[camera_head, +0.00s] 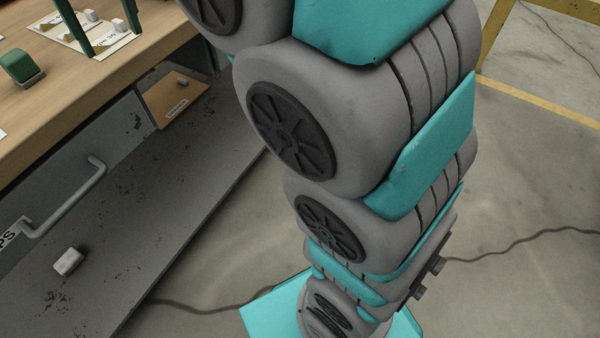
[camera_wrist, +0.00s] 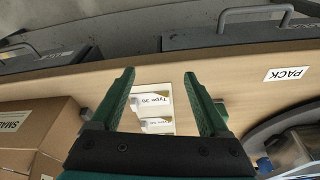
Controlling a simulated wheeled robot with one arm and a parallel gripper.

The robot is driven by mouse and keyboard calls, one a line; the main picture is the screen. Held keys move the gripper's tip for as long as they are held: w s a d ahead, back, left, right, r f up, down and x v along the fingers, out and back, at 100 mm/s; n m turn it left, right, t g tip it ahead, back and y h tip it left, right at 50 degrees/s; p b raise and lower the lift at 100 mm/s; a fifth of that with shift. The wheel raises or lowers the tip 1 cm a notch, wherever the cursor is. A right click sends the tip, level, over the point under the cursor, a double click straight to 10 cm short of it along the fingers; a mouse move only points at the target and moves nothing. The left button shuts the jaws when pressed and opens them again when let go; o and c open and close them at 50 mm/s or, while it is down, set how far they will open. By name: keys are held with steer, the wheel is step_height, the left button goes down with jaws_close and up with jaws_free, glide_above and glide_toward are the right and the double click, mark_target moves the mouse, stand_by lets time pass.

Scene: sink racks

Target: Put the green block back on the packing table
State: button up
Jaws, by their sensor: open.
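A dark green, rounded block-like thing (camera_head: 22,66) with a pale grey side rests on the wooden packing table (camera_head: 40,125) in the head view. I cannot tell for sure that it is the green block. My gripper (camera_head: 114,43) is over the same table, to the right of that thing. In the wrist view my gripper (camera_wrist: 159,73) is open with nothing between its dark green fingers. Part of a green thing also shows just beyond the right finger. The packing table (camera_wrist: 230,75) there bears a PACK label (camera_wrist: 286,74).
White cards (camera_head: 112,42) with small pale blocks lie under my fingers. In the wrist view, a cardboard box (camera_wrist: 40,120) is left and a grey round-edged container (camera_wrist: 262,128) right.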

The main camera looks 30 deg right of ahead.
steer(key=s+d+f+m+g, duration=0.1)
steer(key=s+d+f, duration=0.4)
steer(key=s+f, duration=0.3)
steer(key=s+d+f+m+g, duration=0.1)
steer(key=s+d+f, duration=0.5)
steer(key=s+f, duration=0.2)
steer(key=s+d+f+m+g+h, duration=0.1)
steer(key=s+d+f+g, duration=0.1)
steer(key=s+d+f, duration=0.4)
steer(key=s+f, duration=0.2)
steer(key=s, duration=0.3)
steer(key=shift+s+d+f+m, duration=0.15)
steer(key=shift+s+d+m, duration=0.05)
steer(key=shift+s+m, duration=0.2)
steer(key=shift+w, duration=0.1)
